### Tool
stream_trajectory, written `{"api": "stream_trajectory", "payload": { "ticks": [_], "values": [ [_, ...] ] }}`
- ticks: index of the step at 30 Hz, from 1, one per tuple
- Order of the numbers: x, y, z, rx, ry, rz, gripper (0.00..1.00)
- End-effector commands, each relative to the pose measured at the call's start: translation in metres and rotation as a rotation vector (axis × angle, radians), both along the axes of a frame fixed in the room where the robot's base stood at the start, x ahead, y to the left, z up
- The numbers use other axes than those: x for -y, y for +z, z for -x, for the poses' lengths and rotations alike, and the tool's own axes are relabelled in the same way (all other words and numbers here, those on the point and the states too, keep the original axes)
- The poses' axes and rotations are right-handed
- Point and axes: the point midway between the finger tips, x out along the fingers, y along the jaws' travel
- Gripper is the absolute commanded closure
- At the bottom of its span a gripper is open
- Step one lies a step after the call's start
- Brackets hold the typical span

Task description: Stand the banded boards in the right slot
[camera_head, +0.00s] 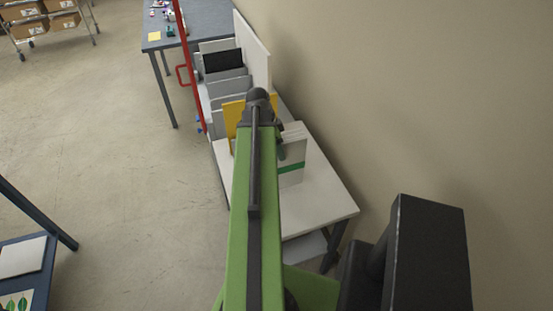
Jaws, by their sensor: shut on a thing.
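The banded boards (293,160) are a stack of white boards with a green band around it. They stand upright on the near part of a white table, just right of my arm. My gripper (281,147) is at their left side and shut on them; my arm hides most of it and their left edge. Behind is a slotted rack with grey dividers (228,88), a black panel (222,61) in one slot and a yellow panel (234,115) nearest the boards. My arm hides part of the yellow panel. I cannot tell which opening is the right slot.
The white table (325,203) has bare top in front of the boards. A tall white panel (252,50) and the wall stand close on the right. A red post (186,60) rises left of the rack. A dark table (205,17) is behind. Open floor lies left.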

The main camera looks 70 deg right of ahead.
Motion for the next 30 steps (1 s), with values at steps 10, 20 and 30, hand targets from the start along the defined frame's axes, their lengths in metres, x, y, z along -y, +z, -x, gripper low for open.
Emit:
{"api": "stream_trajectory", "payload": {
  "ticks": [10, 20, 30],
  "values": [
    [0.0, -0.017, -0.007, -0.001, 0.0, 0.001, 1.0],
    [0.0, -0.043, -0.007, -0.001, 0.001, 0.0, 1.0],
    [0.0, -0.046, -0.008, 0.0, 0.002, 0.0, 0.34]
  ]
}}
